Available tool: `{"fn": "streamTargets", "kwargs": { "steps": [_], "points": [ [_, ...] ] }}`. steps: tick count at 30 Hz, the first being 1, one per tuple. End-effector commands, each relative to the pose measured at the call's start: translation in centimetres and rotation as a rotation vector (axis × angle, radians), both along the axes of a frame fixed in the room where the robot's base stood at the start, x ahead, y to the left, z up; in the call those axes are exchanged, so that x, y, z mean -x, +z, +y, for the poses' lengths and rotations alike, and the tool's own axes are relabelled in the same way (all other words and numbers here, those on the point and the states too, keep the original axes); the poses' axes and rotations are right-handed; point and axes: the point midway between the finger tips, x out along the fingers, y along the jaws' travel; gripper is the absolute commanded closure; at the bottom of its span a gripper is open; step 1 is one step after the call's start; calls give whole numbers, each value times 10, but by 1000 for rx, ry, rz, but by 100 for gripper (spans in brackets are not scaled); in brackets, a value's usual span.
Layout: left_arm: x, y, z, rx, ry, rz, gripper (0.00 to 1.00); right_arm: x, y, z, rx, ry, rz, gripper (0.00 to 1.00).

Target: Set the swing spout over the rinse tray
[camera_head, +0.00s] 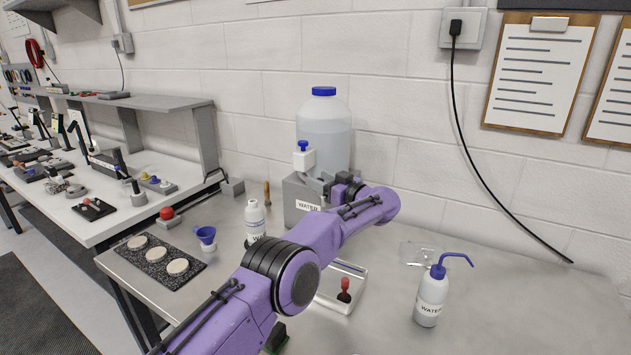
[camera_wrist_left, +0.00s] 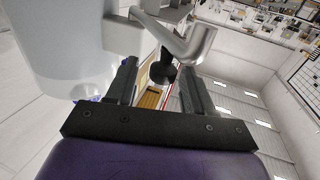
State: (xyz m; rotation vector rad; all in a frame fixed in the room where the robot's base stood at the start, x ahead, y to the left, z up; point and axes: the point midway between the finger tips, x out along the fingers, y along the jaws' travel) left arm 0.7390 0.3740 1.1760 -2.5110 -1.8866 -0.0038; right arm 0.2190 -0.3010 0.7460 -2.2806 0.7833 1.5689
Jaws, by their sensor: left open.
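The swing spout (camera_wrist_left: 188,42) is a grey metal pipe with a dark end piece, seen close up in the left wrist view. My left gripper (camera_wrist_left: 158,85) is open, and the dark end piece shows between its two fingers; I cannot tell whether they touch. In the head view my left gripper (camera_head: 327,184) is at the front of the water tank (camera_head: 324,125), and the spout there is mostly hidden. The rinse tray (camera_head: 330,301), shallow with a pale rim, lies on the bench below my arm, which covers part of it. My right gripper is not in view.
A red-topped piece (camera_head: 345,290) is at the tray. A white bottle (camera_head: 255,218) and a blue funnel (camera_head: 206,236) stand left of my arm. A wash bottle (camera_head: 430,297) stands right. The tank's grey stand (camera_head: 299,196) is behind my gripper. The bench's far right is clear.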

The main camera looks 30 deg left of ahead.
Motion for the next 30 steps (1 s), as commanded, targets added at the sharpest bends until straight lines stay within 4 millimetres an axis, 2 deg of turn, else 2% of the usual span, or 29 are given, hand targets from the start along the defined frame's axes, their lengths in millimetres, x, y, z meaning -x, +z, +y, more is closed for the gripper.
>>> {"fn": "streamTargets", "kwargs": {
  "steps": [1,3,6,10,26,29,30],
  "points": [
    [2,-5,-15,-2,-6,-2,48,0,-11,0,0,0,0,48],
    [8,-4,-32,-2,-5,-3,48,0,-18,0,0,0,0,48],
    [14,-3,-52,-2,-4,-4,48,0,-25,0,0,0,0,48],
    [19,-1,-69,-1,-2,-3,48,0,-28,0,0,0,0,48],
    [20,2,-74,-1,0,-2,48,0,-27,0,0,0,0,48],
    [20,16,-74,-1,0,-3,48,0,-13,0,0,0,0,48],
    [20,27,-74,-1,0,-3,48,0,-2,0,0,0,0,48]
  ]
}}
